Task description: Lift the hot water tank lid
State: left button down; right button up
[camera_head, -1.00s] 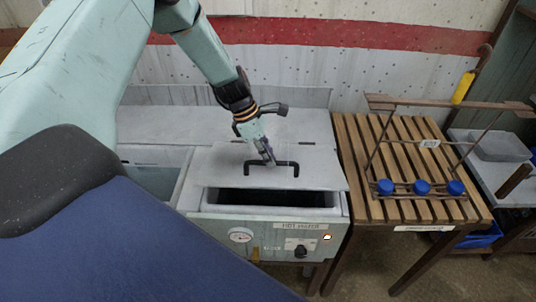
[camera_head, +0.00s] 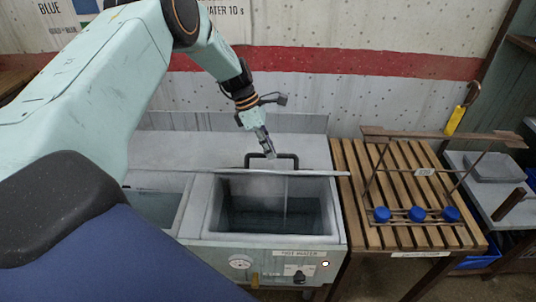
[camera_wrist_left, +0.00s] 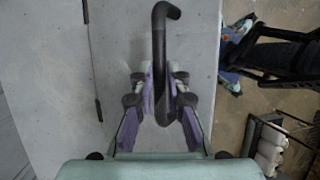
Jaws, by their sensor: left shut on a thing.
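The hot water tank lid (camera_head: 318,173) is a thin grey panel, seen nearly edge-on in the head view, raised and tilted up at the back of the open hot water tank (camera_head: 339,215). Its black bar handle (camera_head: 289,156) stands on it. My left gripper (camera_head: 269,151) is shut on the handle. In the left wrist view my left gripper (camera_wrist_left: 161,90) has its fingers on both sides of the handle (camera_wrist_left: 159,45), with the grey lid (camera_wrist_left: 195,60) behind. Steam or water shows inside the tank. My right gripper is not in view.
A second open basin (camera_head: 155,206) lies left of the tank. A slatted wooden table (camera_head: 352,200) on the right holds a wire rack (camera_head: 425,172) with blue caps (camera_head: 417,214). A wall with a red stripe (camera_head: 350,62) stands behind.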

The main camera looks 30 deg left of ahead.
pick_arm(q)
jog(key=shift+w+a+f, duration=0.1)
jog(key=shift+w+a, duration=0.05)
jog(key=shift+w, duration=0.05)
dwell(0.3)
jog(key=c, duration=1.7)
grip_release()
jog(key=o, duration=0.4)
jog(key=shift+w+a+f, duration=0.15)
jog(key=shift+w+f, duration=0.15)
jog(key=shift+w, duration=0.15)
jog(key=shift+c, duration=0.2)
